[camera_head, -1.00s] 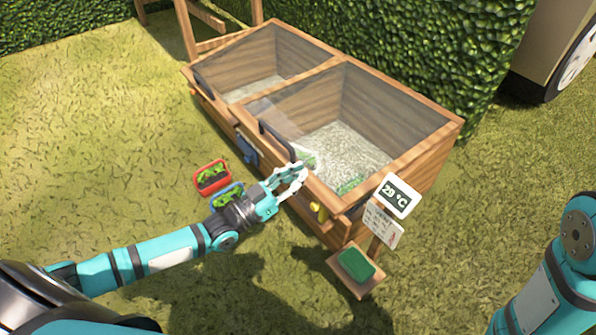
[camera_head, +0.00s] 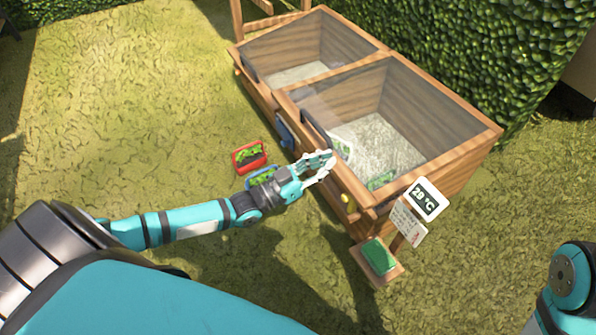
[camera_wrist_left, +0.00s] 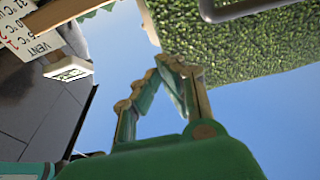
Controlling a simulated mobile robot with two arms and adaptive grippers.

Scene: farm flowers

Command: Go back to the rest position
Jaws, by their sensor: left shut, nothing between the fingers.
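My left gripper (camera_head: 326,166) is shut and empty, in front of the near side wall of the wooden planter box (camera_head: 440,165). It also shows in the left wrist view (camera_wrist_left: 172,72), with its fingertips close together and nothing between them. My left arm reaches in from the left, low over the grass. My right arm shows only in part at the right edge, and its gripper is out of view.
A red pot (camera_head: 238,166) and a blue pot (camera_head: 262,177) with green plants stand beside the box. A 29 °C sign (camera_head: 426,199) and a green pad (camera_head: 378,256) are at its near corner. A hedge (camera_head: 490,50) stands behind. Grass at left is open.

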